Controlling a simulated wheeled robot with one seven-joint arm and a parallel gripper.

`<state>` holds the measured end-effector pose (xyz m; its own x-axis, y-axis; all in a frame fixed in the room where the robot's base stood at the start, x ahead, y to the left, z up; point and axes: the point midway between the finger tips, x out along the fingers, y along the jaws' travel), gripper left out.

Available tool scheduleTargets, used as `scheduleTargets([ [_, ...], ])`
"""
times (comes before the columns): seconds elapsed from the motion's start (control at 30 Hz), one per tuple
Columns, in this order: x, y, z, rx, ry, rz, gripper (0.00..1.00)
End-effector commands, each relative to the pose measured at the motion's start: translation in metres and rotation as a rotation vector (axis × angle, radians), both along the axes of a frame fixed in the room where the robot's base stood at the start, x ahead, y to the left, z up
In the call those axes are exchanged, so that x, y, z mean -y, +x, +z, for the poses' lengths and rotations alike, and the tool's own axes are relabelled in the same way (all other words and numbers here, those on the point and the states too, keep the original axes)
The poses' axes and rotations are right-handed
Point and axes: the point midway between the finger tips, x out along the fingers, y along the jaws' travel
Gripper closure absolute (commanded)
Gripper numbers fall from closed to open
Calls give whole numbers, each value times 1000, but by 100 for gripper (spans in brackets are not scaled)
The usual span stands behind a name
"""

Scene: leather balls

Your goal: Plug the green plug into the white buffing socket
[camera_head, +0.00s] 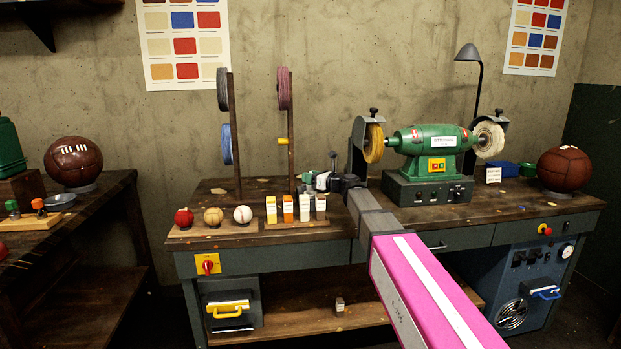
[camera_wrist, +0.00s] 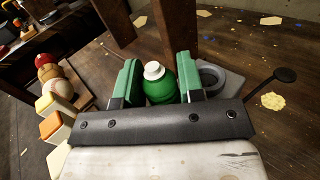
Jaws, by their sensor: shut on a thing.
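My gripper (camera_head: 335,183) is low over the back of the bench, left of the green buffing machine (camera_head: 433,140). In the wrist view my gripper (camera_wrist: 159,78) has its green-padded fingers closed on a green rounded, bottle-like thing with a white cap (camera_wrist: 160,90). I cannot tell whether this is the green plug; its lower part is hidden by the gripper. The machine has a white buffing wheel (camera_head: 489,139) on its right and a yellow wheel (camera_head: 374,143) on its left. Its dark base (camera_head: 428,187) has small fittings on the front; I cannot make out a white socket.
In front are several small boxes (camera_head: 304,206) and a row of balls (camera_head: 213,217). A grey holder (camera_wrist: 218,78) and a black knob (camera_wrist: 286,75) are close by.

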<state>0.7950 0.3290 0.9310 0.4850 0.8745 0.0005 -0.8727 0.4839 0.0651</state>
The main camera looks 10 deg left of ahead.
Motion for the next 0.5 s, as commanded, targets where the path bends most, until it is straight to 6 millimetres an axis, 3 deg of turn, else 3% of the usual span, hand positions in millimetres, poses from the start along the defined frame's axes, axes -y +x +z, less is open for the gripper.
scheduleTargets([
  [0.5,0,0,-4,-1,0,0,89],
])
